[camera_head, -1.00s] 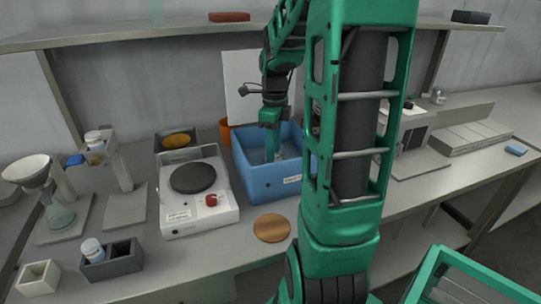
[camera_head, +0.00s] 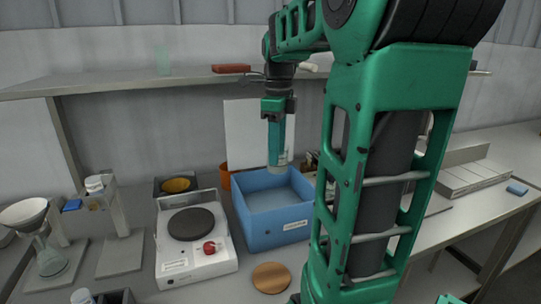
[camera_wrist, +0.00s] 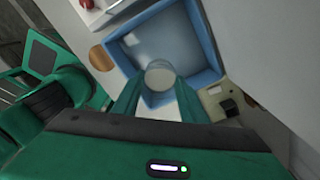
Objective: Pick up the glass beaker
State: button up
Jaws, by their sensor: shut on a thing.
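The glass beaker (camera_head: 277,163) is a clear, pale vessel between the fingertips of my gripper (camera_head: 276,150). My gripper is shut on it and points down. The beaker is above the blue bin (camera_head: 247,230), near its back edge. In the wrist view the beaker (camera_wrist: 160,75) shows as a pale round shape between the two green fingers of my gripper (camera_wrist: 159,88), with the blue bin (camera_wrist: 215,45) below. The fingers partly hide the beaker's sides.
A white hotplate (camera_head: 197,262) with a dark round plate and red knob stands left of the bin. A wooden disc (camera_head: 271,278) lies in front. An orange pot (camera_head: 225,176) stands behind the bin. A shelf (camera_head: 150,83) runs above, holding a red block (camera_head: 231,69).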

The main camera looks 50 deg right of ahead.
jog(key=s+a, duration=0.3)
jog(key=s, duration=0.4)
jog(key=s+a, duration=0.4)
jog(key=s, duration=0.3)
jog(key=shift+s, duration=0.25)
